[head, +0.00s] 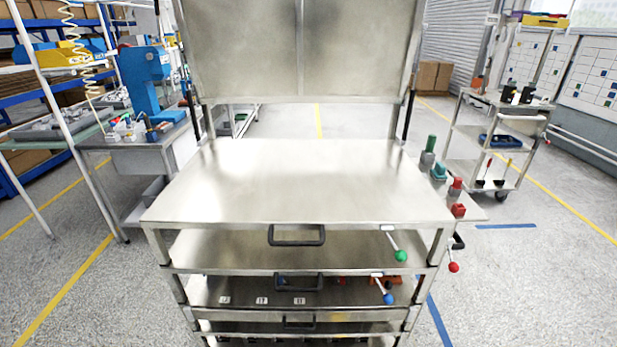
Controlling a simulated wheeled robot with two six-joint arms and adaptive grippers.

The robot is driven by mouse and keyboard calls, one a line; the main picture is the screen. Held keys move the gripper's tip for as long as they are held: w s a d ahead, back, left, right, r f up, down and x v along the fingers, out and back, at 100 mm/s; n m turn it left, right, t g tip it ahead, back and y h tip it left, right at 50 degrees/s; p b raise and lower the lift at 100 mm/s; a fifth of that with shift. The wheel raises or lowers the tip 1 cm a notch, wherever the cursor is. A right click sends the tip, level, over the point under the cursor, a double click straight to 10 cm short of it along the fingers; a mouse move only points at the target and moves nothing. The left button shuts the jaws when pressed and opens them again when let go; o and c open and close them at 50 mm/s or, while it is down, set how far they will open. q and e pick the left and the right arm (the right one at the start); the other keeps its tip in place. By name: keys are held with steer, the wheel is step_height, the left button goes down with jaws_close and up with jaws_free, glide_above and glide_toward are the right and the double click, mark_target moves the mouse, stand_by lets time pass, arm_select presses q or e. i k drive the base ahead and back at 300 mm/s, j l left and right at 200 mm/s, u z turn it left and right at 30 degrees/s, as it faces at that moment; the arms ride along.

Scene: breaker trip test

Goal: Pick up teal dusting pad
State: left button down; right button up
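A small teal item (439,170), which looks like the teal dusting pad, sits on the narrow ledge along the right edge of the steel workbench (290,180). It is small in the picture, so its exact shape is hard to tell. It stands between a green-topped grey item (428,158) behind it and a red item (456,187) in front of it. Neither of my grippers shows in the head view.
The bench top is bare, with an upright steel panel (250,50) at its back. A second red item (458,210) sits at the ledge's front.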

mark_target(438, 172)
steer(key=i+l+u, duration=0.15)
steer(key=l, duration=0.5)
steer(key=i+l+u, duration=0.15)
steer(key=l, duration=0.5)
steer(key=i+l+u, duration=0.15)
steer(key=l, duration=0.5)
steer(key=l+u, duration=0.15)
steer(key=l, duration=0.55)
steer(key=i, duration=0.05)
